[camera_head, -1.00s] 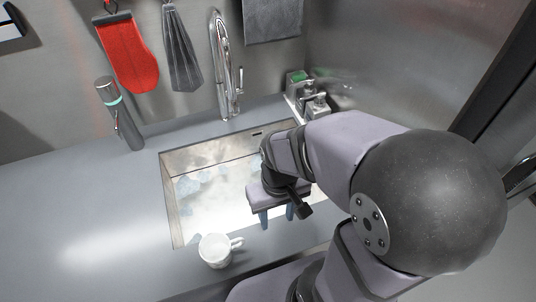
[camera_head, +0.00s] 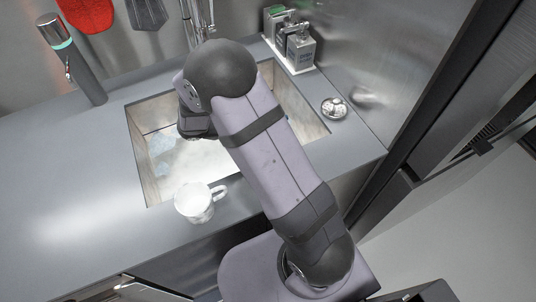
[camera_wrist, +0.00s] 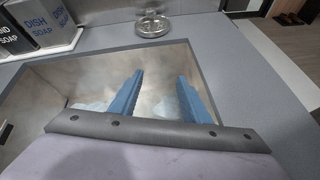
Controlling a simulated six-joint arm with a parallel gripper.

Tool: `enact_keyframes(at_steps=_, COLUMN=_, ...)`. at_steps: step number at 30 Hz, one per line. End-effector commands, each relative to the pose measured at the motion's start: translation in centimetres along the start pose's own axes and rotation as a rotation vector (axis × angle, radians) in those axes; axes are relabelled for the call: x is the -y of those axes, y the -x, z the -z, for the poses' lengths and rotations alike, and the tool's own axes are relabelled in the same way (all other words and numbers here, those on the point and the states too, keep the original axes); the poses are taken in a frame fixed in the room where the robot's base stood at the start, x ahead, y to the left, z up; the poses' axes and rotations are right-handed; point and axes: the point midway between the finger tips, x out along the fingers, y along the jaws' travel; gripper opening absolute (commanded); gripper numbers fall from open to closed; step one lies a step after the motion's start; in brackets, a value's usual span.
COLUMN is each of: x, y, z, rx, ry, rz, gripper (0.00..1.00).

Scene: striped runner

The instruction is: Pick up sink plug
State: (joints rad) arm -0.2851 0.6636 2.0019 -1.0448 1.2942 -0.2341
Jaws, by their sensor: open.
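The sink plug (camera_head: 334,107) is a small round shiny metal piece lying on the grey counter to the right of the sink. It also shows in the wrist view (camera_wrist: 153,25) at the top, beyond the fingertips. My gripper (camera_wrist: 160,75) is open and empty, its two blue fingers apart and pointing toward the sink's edge on the plug's side. It is over the sink and well apart from the plug. In the head view my arm hides the fingers.
The sink (camera_head: 141,157) holds pale water or foam. A white mug (camera_head: 196,203) stands at its front edge. Soap dispensers (camera_head: 299,46) stand at the back right, near the plug and the wall. The tap is behind the sink. The counter around the plug is clear.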

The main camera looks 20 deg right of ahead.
Motion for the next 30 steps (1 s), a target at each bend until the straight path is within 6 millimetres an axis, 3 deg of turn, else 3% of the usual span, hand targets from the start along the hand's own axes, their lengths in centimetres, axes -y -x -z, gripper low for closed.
enact_keyframes(at_steps=1, x=-0.4, y=-0.9, z=4.0, rx=-0.003, ry=0.053, rz=-0.036, gripper=0.43)
enact_keyframes(at_steps=6, x=-2.3, y=-1.4, z=11.5, rx=-0.002, ry=0.211, rz=-0.143, gripper=0.43)
enact_keyframes(at_steps=12, x=-3.4, y=-1.4, z=16.4, rx=0.003, ry=0.319, rz=-0.219, gripper=0.43)
enact_keyframes(at_steps=20, x=-3.8, y=-1.4, z=17.4, rx=0.006, ry=0.349, rz=-0.239, gripper=0.43)
enact_keyframes(at_steps=30, x=-4.2, y=-3.3, z=17.4, rx=0.005, ry=0.347, rz=-0.237, gripper=0.43)
